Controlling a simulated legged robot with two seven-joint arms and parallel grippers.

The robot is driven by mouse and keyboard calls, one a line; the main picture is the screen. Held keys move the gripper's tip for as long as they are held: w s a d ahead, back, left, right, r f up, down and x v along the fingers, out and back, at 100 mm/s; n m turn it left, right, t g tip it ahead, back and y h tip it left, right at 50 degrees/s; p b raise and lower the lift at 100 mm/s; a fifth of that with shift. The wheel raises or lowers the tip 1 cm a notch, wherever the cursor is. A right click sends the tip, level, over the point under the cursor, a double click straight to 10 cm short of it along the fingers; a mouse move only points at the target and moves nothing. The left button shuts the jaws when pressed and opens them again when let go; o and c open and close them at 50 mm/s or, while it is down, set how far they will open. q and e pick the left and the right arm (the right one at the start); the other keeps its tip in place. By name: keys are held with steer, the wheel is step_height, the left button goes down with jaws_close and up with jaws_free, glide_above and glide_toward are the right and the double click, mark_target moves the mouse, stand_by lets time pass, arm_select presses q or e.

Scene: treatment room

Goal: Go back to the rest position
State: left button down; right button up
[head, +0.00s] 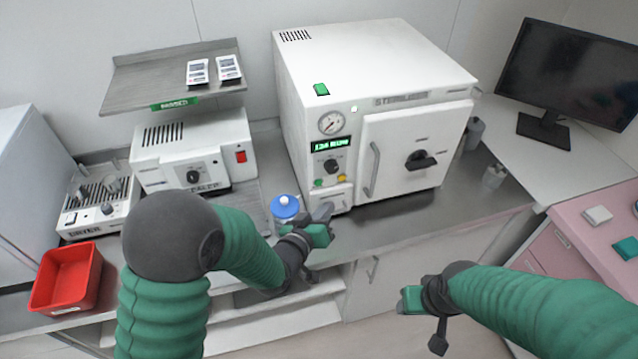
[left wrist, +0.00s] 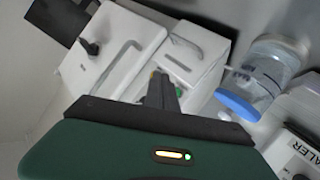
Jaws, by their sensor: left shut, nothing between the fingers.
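My left gripper (head: 322,212) is shut and empty in the head view, in front of the lower left corner of the white sterilizer (head: 420,60). Its closed fingers (left wrist: 160,90) also show in the left wrist view, pointing toward the sterilizer front. I cannot tell whether they touch it. My right gripper (head: 412,300) is at the lower right, in front of the counter and apart from it. Its fingers are too unclear to tell open from shut.
A bottle with a blue cap (head: 285,207) stands close left of my left gripper. A sealer (head: 195,150), a drier (head: 97,205) and a red bin (head: 65,278) are at the left. A monitor (head: 565,75) and pink drawer unit (head: 570,250) are at the right.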

stand_by(0.4)
arm_select(q)
steer(key=s+a+f+g+y, duration=0.3)
steer(key=s+a+g+y, duration=0.35)
steer(key=s+a, duration=0.75)
steer(key=s+a+g, duration=0.4)
steer(key=s+a, duration=0.1)
steer(key=s, duration=0.3)
steer(key=shift+a+f, duration=0.15)
steer(key=shift+f, duration=0.05)
steer(key=shift+s+a, duration=0.15)
